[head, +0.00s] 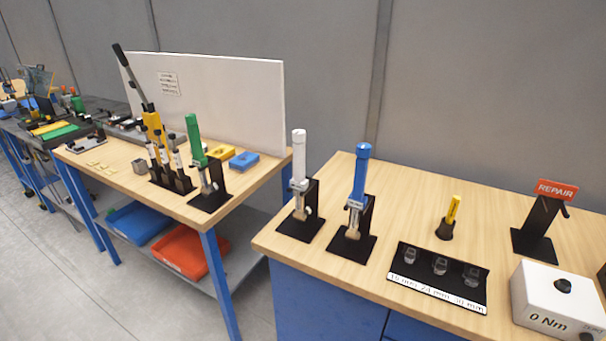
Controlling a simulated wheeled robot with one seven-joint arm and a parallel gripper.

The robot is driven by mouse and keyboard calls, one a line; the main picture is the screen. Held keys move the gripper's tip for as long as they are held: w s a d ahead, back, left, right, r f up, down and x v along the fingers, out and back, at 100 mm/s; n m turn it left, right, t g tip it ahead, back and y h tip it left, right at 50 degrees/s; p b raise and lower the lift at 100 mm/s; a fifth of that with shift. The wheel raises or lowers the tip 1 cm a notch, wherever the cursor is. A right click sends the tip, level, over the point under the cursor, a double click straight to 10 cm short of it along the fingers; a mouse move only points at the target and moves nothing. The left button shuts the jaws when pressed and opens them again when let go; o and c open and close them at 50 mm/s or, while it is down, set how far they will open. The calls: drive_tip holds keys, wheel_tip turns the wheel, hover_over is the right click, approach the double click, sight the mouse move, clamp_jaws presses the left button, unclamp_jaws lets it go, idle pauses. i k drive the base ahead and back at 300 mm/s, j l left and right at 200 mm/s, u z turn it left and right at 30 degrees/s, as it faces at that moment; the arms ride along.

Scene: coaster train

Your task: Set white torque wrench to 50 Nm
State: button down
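The white torque wrench (299,160) stands upright, handle up, in a black stand (302,223) at the left end of the right-hand wooden bench. Its scale is too small to read. A blue torque wrench (360,178) stands in a similar stand just to its right. A white tester box (556,300) at the bench's right edge is marked "0 Nm" and has a black knob on top. My gripper is not in this view.
A green wrench (194,142) stands on the left bench (130,180), across a gap. A labelled black tray (438,282), a yellow tool (453,212) in a holder and a red REPAIR sign (557,190) share the right bench (400,190). Grey floor is clear at lower left.

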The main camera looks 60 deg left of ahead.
sight(298, 135)
drive_tip(key=u, duration=2.05)
